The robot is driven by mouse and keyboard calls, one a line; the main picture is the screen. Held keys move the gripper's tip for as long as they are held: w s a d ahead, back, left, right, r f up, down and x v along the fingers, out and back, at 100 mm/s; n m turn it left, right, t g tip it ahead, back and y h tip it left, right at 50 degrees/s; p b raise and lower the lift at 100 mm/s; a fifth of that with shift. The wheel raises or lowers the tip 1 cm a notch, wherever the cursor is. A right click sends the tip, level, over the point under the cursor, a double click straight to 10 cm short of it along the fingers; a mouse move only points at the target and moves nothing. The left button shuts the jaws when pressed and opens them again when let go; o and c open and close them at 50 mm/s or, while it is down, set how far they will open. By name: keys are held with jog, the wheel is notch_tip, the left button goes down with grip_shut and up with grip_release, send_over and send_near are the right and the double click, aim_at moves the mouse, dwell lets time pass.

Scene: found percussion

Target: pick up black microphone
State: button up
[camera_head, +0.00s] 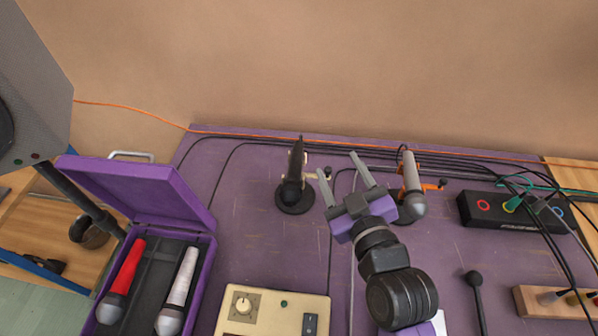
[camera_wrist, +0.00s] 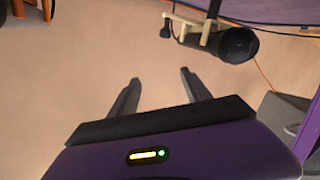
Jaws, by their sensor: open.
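The black microphone (camera_head: 296,162) stands upright in a stand with a round black base (camera_head: 294,198), left of my gripper in the head view. A pale clamp (camera_head: 309,174) on the stand is beside it. In the wrist view the black microphone (camera_wrist: 232,45) is at the upper right, held by the pale clamp (camera_wrist: 190,32). My gripper (camera_head: 340,164) is open and empty, to the right of the microphone and apart from it. In the wrist view my gripper (camera_wrist: 160,77) has only the tan wall between its fingers.
An open purple case (camera_head: 207,262) holds red and white microphones. A cream box (camera_head: 270,310), a black pedal box (camera_head: 487,210) and a thin black rod (camera_head: 478,303) lie on the purple table (camera_head: 238,215).

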aim_at(296, 168)
jog(key=w+a+r+n+g, duration=0.1)
jog(key=w+a+n+g, duration=0.1)
jog(key=a+n, duration=0.1)
jog(key=w+a+r+n+g+y, duration=0.1)
jog(key=w+a+n+g, duration=0.1)
jog(key=n, duration=0.4)
jog(key=w+a+r+n+g+y+p, duration=0.1)
jog(key=w+a+n+g, duration=0.1)
jog(key=w+a+n, duration=0.2)
jog(key=shift+w+a+r+n+g, duration=0.1)
jog(key=shift+a+r+n+g, duration=0.05)
jog(key=shift+a+n+g, duration=0.2)
jog(key=n+g, duration=0.1)
jog(key=n, duration=0.1)
jog(key=s+n+g, duration=0.1)
jog(key=n, duration=0.1)
jog(key=f+n+g+h, duration=0.1)
jog(key=n, duration=0.1)
jog(key=shift+s+a+f, duration=0.1)
jog(key=shift+s, duration=0.1)
jog(key=s+d+n+g+h, duration=0.3)
jog(key=s+n+g, duration=0.1)
jog(key=n, duration=0.4)
jog(key=shift+p+x, duration=1)
jog(key=shift+x, duration=2.6)
jog(key=shift+w+d, duration=0.1)
grip_shut()
